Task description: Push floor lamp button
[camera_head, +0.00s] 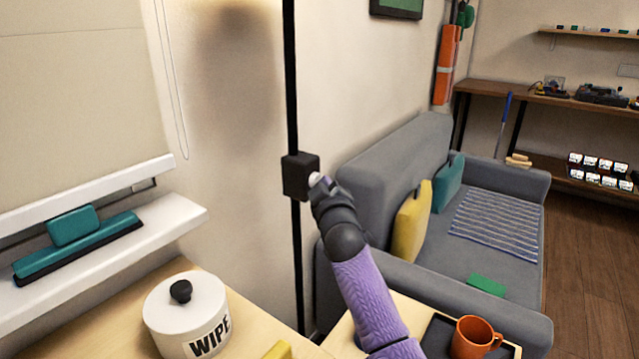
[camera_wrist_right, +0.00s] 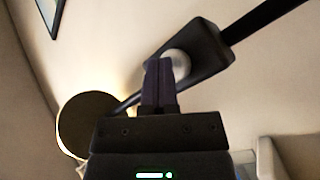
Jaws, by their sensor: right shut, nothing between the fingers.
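The floor lamp's black pole (camera_head: 291,90) stands upright left of centre in the head view, with a dark switch box (camera_head: 297,177) on it. A round whitish button (camera_head: 315,179) sits on the box's right side. My right gripper (camera_head: 319,187) is shut and empty, its fingertips at the button. In the right wrist view the shut fingertips (camera_wrist_right: 159,62) overlap the lower edge of the pale button (camera_wrist_right: 176,60) on the box (camera_wrist_right: 205,52). I cannot tell whether they press it. The lit lamp shade (camera_wrist_right: 85,122) shows at lower left there. My left gripper is out of view.
A grey sofa (camera_head: 400,160) with cushions stands right of the pole. A side table holds a dark tray with an orange mug (camera_head: 474,338). A white wipe canister (camera_head: 186,310) stands on a wooden table at lower left, below a white shelf (camera_head: 150,232).

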